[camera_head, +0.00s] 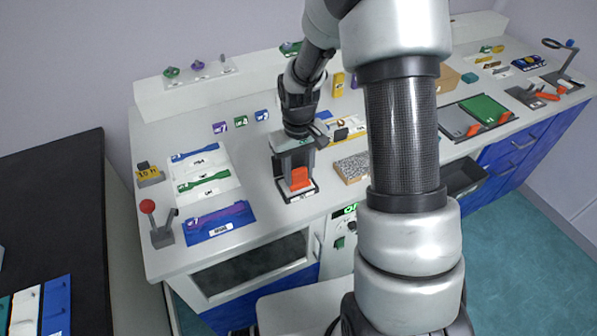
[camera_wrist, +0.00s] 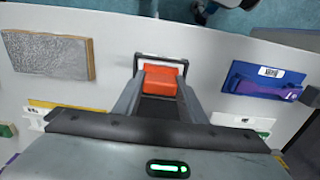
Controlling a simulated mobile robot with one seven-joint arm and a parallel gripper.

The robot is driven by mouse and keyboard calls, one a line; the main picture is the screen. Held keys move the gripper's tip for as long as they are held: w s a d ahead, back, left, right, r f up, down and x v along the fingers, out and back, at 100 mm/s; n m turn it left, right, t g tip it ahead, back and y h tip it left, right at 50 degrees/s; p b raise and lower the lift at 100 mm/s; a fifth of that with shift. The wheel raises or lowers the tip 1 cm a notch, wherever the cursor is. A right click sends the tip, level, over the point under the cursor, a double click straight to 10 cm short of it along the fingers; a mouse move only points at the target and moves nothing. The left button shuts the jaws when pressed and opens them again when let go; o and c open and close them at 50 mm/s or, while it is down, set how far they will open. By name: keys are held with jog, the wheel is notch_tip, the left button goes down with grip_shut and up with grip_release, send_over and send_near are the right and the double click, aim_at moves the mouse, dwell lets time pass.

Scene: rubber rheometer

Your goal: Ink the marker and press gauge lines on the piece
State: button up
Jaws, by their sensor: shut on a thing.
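My gripper (camera_head: 298,174) points down at the front middle of the white bench. Its two fingers are shut on an orange block (camera_head: 300,181), which looks like the marker. The wrist view also shows the orange block (camera_wrist: 161,82) between the fingertips. Beneath it is a dark, pale-rimmed base (camera_head: 302,196) with a small label; I cannot tell whether the block touches it. To the left, a purple dumbbell-shaped piece (camera_head: 222,215) lies on a blue labelled tray (camera_head: 245,231). That piece (camera_wrist: 268,88) is at the right in the wrist view.
A grey textured block (camera_head: 352,168) stands right of my gripper. A red-knobbed lever device (camera_head: 160,230) is at the front left corner. A green plate device (camera_head: 483,110) is far right. An open drawer (camera_head: 463,178) sticks out below.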

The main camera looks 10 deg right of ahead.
dwell(0.3)
jog(key=shift+r+p, duration=2.4)
jog(key=shift+r, duration=1.1)
